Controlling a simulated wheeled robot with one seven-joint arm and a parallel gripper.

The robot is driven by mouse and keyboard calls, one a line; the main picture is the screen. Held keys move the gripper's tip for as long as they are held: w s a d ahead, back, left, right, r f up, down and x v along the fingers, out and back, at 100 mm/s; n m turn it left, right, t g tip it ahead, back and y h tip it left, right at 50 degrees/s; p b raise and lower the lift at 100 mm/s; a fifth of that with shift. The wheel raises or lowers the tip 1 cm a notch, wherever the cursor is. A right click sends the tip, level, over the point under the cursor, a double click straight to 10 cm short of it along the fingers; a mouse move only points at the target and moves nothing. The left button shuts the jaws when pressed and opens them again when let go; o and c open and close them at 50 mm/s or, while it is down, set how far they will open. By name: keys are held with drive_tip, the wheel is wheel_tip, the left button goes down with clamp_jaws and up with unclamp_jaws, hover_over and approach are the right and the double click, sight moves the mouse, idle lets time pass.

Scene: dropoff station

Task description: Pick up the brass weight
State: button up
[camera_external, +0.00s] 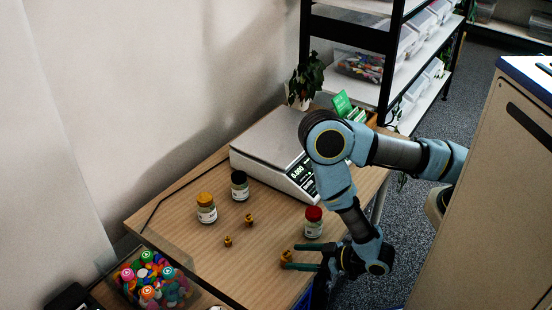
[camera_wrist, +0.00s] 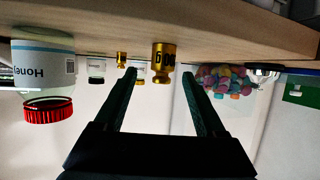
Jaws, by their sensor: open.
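Several brass weights are in view.
A red-lidded jar (camera_external: 313,222) labelled honey stands close beside the gripper. A yellow-lidded jar (camera_external: 206,208) and a black-lidded jar (camera_external: 239,186) stand farther back. A scale (camera_external: 270,147) fills the table's rear. A bin of colourful pieces (camera_external: 150,278) sits at lower left.

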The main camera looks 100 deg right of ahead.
sight(278, 262)
drive_tip(key=p+x, duration=0.1)
drive_tip(key=x, duration=0.1)
drive_tip(key=p+x, duration=0.1)
drive_tip(key=x, duration=0.2)
drive_tip(key=shift+w+d+r, duration=0.1)
drive_tip(key=shift+w, duration=0.35)
drive_tip(key=shift+w+d+f, duration=0.2)
drive_tip(key=shift+w+f, duration=0.15)
drive_tip(key=shift+w, duration=0.05)
clamp_jaws()
